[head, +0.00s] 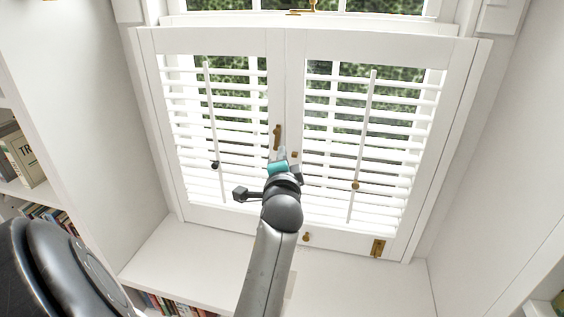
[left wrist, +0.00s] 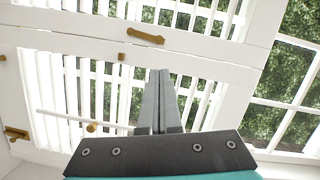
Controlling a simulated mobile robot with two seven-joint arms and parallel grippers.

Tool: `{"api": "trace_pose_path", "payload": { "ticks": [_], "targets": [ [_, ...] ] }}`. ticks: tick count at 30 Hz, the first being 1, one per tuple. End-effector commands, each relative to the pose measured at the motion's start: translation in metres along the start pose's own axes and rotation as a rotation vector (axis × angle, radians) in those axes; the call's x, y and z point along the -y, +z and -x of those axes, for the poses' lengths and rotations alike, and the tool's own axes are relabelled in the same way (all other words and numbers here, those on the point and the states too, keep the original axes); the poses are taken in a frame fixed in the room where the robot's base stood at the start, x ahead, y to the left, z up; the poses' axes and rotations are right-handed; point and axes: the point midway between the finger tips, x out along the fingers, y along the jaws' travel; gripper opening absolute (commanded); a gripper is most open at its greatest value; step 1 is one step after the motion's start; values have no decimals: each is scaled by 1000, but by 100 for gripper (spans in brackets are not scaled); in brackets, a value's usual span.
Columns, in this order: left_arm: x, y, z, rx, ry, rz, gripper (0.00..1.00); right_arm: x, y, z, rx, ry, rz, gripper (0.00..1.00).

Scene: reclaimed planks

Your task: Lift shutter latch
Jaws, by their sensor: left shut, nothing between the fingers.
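The shutter latch (head: 277,137) is a small brass bar on the inner frame of the left shutter panel, standing upright in the head view. It also shows in the left wrist view (left wrist: 145,36), beyond the fingertips. A small brass catch (head: 294,154) sits on the right panel across the seam; the left wrist view shows it too (left wrist: 121,57). My left gripper (head: 281,155) is just below the latch in the head view. Its fingers are closed together and empty in the left wrist view (left wrist: 160,74), with a visible gap in the picture to the latch. My right gripper is out of view.
White louvred shutters (head: 276,85) fill the window recess, with tilt rods (head: 362,140) on both panels. A brass knob (head: 306,237) and brass fitting (head: 378,248) are low on the right. A white sill (head: 190,255) lies below; bookshelves (head: 25,160) stand left.

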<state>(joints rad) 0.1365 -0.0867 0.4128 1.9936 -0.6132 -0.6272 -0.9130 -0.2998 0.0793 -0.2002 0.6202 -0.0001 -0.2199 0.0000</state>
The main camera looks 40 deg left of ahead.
Motion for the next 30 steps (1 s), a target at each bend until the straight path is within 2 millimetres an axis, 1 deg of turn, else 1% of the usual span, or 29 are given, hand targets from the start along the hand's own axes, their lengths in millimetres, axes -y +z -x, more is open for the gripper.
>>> {"api": "trace_pose_path", "payload": {
  "ticks": [1,3,9,28,30],
  "targets": [
    [0,1,8,1,0,0,0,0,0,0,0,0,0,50],
    [0,0,16,1,0,0,0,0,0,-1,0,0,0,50],
    [0,0,30,1,0,1,0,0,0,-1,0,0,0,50],
    [0,0,32,1,0,1,0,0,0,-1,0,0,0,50],
    [-3,0,32,-2,5,2,0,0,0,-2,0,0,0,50]
  ]
}}
